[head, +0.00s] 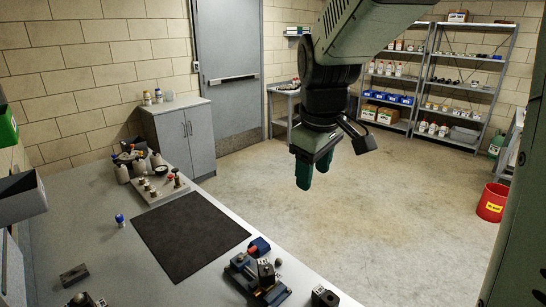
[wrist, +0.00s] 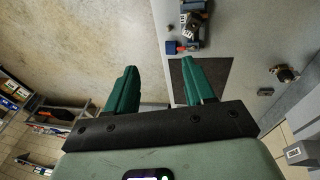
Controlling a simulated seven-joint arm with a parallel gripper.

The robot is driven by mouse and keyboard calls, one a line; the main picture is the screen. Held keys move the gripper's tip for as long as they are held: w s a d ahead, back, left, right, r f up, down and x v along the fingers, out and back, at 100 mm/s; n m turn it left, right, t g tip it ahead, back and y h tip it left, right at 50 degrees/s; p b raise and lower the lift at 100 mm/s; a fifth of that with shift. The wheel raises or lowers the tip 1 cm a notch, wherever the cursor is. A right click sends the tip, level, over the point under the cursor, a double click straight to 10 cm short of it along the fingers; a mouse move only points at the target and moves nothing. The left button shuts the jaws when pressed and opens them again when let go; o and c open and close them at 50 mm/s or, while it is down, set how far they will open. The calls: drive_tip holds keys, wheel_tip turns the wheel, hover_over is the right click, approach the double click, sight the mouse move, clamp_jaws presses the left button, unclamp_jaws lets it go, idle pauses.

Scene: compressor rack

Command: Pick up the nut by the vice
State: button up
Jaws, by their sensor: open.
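The vice (head: 258,284), blue and dark metal, sits on the bench near the front edge; it also shows at the top of the wrist view (wrist: 193,22). A small greyish piece that looks like the nut (head: 278,262) lies on the bench just right of the vice, apart from the gripper. In the wrist view it is a small dark spot (wrist: 170,27) left of the vice. My gripper (head: 303,182) is open and empty, high above the floor beyond the bench edge. Its two green fingers also show in the wrist view (wrist: 160,80).
A dark mat (head: 190,235) lies on the bench left of the vice. A metal block (head: 325,297) stands right of the vice. The floor beyond the bench is clear.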

drive_tip(key=w+a+f+n+g, duration=0.1)
drive_tip(key=w+a+f+n, duration=0.15)
drive_tip(key=w+f, duration=0.45)
drive_tip(key=n+g, duration=0.2)
drive_tip(key=n, duration=0.5)
hover_over(280, 259)
wheel_tip(280, 259, down, 20)
wheel_tip(280, 259, down, 6)
drive_tip(key=shift+w+f, duration=0.1)
drive_tip(key=shift+f, duration=3)
clamp_jaws()
